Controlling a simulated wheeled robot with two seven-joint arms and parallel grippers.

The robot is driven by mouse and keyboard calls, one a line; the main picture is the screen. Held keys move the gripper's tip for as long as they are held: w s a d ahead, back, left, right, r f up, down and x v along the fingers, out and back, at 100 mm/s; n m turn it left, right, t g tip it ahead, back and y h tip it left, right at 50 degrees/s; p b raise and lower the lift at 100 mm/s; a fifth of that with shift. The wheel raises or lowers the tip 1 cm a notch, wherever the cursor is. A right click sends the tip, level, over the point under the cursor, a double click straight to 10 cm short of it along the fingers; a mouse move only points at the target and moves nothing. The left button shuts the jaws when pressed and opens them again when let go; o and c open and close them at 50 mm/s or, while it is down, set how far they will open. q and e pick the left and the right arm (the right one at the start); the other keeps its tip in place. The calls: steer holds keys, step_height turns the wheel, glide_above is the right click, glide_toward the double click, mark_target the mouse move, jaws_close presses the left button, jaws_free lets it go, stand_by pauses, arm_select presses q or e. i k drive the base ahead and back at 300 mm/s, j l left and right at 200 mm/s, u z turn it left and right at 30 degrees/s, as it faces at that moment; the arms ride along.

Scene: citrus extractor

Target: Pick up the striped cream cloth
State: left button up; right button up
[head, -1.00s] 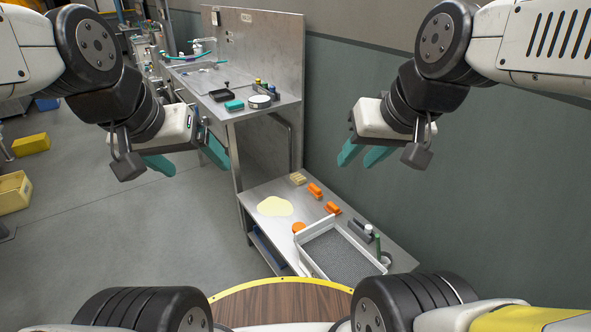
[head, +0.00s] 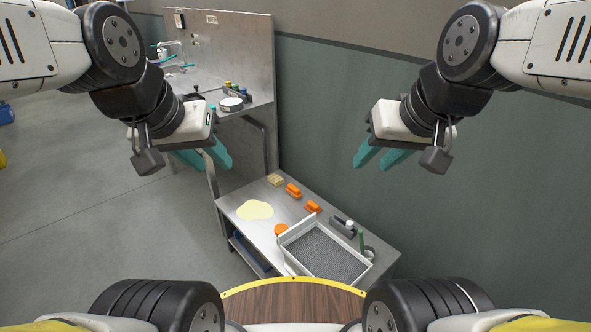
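A flat, irregular cream patch (head: 255,210) lies on the low metal bench (head: 232,203), towards its left side. A small folded beige piece (head: 276,180) with faint lines lies at the bench's back corner. I cannot tell for sure which of the two is the striped cloth; both are small in view. My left gripper (head: 208,159) is open and empty, its teal fingers apart, in the air above and left of the bench. My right gripper (head: 380,158) is open and empty, in front of the wall, right of the bench. Neither touches anything.
Orange blocks (head: 293,190), an orange round piece (head: 281,230), a white-rimmed mesh tray (head: 325,251) and small bottles (head: 350,226) share the low bench. A taller metal counter (head: 250,103) stands behind it. A green-grey wall (head: 460,215) closes the right. Floor is clear at left.

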mark_target(276, 180)
steer(key=i+j+z, duration=0.35)
steer(key=j+z, duration=0.35)
steer(key=i+j+z, duration=0.1)
steer(key=j, duration=0.3)
steer(key=i+j, duration=0.2)
steer(key=j, duration=0.15)
steer(key=i+j+z, duration=0.15)
steer(key=j, duration=0.25)
steer(key=i+j, duration=0.1)
steer(key=j, duration=0.3)
steer(key=i+j+z, duration=0.15)
steer(key=j, duration=0.65)
steer(key=i+j, duration=0.1)
steer(key=j, duration=0.4)
steer(key=i+j, duration=0.15)
steer(key=j, duration=0.3)
steer(key=i+j, duration=0.1)
steer(key=j, duration=0.4)
steer(key=i+j, duration=0.15)
steer(key=j, duration=0.35)
steer(key=z, duration=0.05)
